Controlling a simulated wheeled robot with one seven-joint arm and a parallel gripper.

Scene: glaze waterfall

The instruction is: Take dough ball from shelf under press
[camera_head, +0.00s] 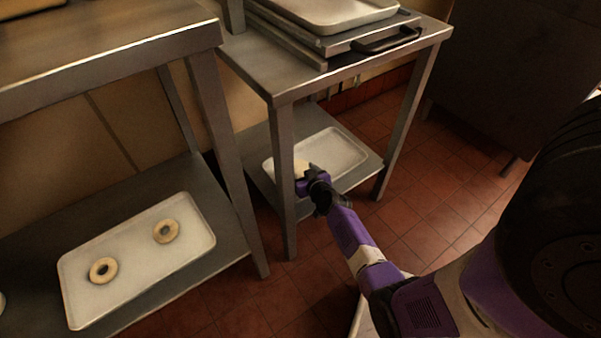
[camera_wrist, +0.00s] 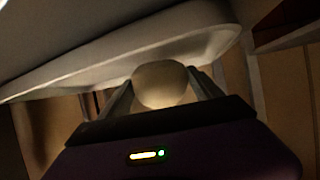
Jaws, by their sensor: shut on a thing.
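In the head view, a pale dough ball (camera_head: 300,168) shows at the left end of a white tray (camera_head: 338,150) on the shelf (camera_head: 256,146) under the press. My gripper (camera_head: 308,178) is at that end of the tray, partly covering the ball. In the wrist view, the dough ball (camera_wrist: 161,84) sits between the two fingers of my gripper (camera_wrist: 163,92), which are shut on it. The tray's pale rim (camera_wrist: 110,70) is close to it there. I cannot tell whether the ball touches the tray. The press (camera_head: 335,38) stands on the table above, cut off by the frame.
A table leg (camera_head: 284,185) stands just left of my gripper, and the tabletop (camera_head: 290,80) is overhead. On the left, another table's lower shelf (camera_head: 215,190) bears a white tray (camera_head: 135,290) with two dough rings (camera_head: 166,231). Tiled floor (camera_head: 430,210) is open to the right.

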